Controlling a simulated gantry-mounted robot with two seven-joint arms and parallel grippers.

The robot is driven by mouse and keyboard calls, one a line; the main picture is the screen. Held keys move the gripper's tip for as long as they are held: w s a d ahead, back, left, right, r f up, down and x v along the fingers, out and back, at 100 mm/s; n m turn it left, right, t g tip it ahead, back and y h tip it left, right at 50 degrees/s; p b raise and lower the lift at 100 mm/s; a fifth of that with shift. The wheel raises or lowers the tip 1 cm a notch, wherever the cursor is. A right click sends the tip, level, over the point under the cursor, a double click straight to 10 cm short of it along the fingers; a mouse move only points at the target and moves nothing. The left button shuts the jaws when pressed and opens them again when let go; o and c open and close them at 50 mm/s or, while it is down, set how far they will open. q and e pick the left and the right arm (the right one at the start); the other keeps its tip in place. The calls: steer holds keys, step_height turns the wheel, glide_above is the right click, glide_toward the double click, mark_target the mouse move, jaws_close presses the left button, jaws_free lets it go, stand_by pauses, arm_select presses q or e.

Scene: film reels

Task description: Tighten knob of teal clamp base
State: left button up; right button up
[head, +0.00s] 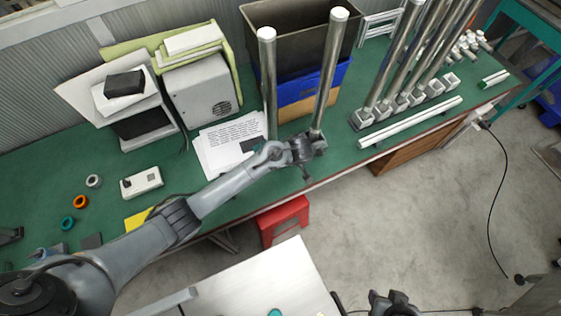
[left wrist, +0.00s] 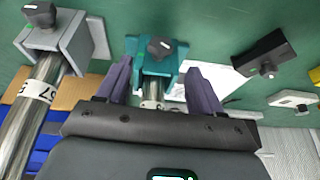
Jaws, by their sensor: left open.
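In the left wrist view the teal clamp base (left wrist: 178,61) stands upright in the middle, with its dark knob (left wrist: 160,46) facing the camera and a silver pole rising from it. My left gripper (left wrist: 160,84) is open. Its two purple-grey fingers are on either side of the clamp and pole, with a gap to each; they do not close on the knob. In the head view my left gripper (head: 302,151) is at the front table edge near the pole feet. There the teal clamp is hidden behind my arm.
A grey clamp (left wrist: 77,42) with another pole stands close to the left finger in the wrist view. A loose black clamp (left wrist: 264,54) lies to the right. Behind the poles are blue and dark bins (head: 297,55). More poles in clamps (head: 405,97) stand right.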

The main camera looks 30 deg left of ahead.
arm_select(q)
steer(key=b+x, duration=0.1)
steer(key=x, duration=0.7)
steer(key=shift+b, duration=0.35)
steer(key=c, duration=1.1)
steer(key=shift+o, duration=0.2)
